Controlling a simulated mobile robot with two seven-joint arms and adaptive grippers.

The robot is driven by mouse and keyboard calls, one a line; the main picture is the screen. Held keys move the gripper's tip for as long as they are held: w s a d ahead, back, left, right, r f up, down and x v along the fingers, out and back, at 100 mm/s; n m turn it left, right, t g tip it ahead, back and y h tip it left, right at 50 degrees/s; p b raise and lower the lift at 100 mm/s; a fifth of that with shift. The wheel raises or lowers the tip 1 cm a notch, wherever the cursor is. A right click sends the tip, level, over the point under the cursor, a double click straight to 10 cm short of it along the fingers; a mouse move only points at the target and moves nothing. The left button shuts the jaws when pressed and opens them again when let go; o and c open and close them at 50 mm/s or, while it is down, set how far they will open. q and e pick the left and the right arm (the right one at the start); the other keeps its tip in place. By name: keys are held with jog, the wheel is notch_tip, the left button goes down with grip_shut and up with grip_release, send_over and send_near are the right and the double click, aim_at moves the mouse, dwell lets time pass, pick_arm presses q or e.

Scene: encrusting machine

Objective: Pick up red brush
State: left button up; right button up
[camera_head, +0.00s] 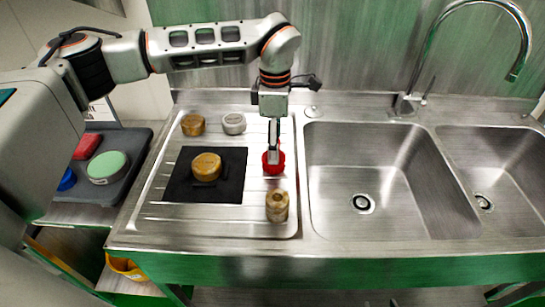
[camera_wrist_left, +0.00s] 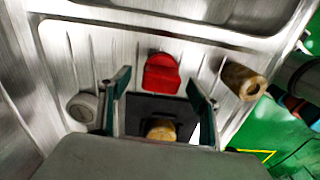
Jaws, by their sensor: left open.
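The red brush (camera_head: 275,167) stands on the ribbed steel drainboard, right of the black mat. It also shows in the left wrist view (camera_wrist_left: 161,75). My left gripper (camera_head: 272,156) points down over it and hides part of it in the head view. In the left wrist view its two fingers (camera_wrist_left: 159,83) are spread apart, with the red brush beyond and between the tips. Nothing is gripped. I cannot tell whether the fingertips are level with the brush or still above it. My right gripper cannot be made out in either view.
A gold round piece (camera_head: 207,167) sits on the black mat (camera_head: 228,192). A brass cylinder (camera_head: 277,207) stands in front of the brush. A grey knob (camera_head: 233,123) and a gold knob (camera_head: 193,125) stand behind. Sink basins (camera_head: 365,160) lie right; a dark tray (camera_head: 125,192) lies left.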

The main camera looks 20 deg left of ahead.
aim_at(272, 169)
pick_arm(q)
notch_tip(272, 169, down, 5)
jog(key=shift+s+f+p, duration=0.1)
jog(key=shift+s+p, duration=0.05)
jog(key=shift+p, duration=0.2)
jog(key=c, duration=1.3)
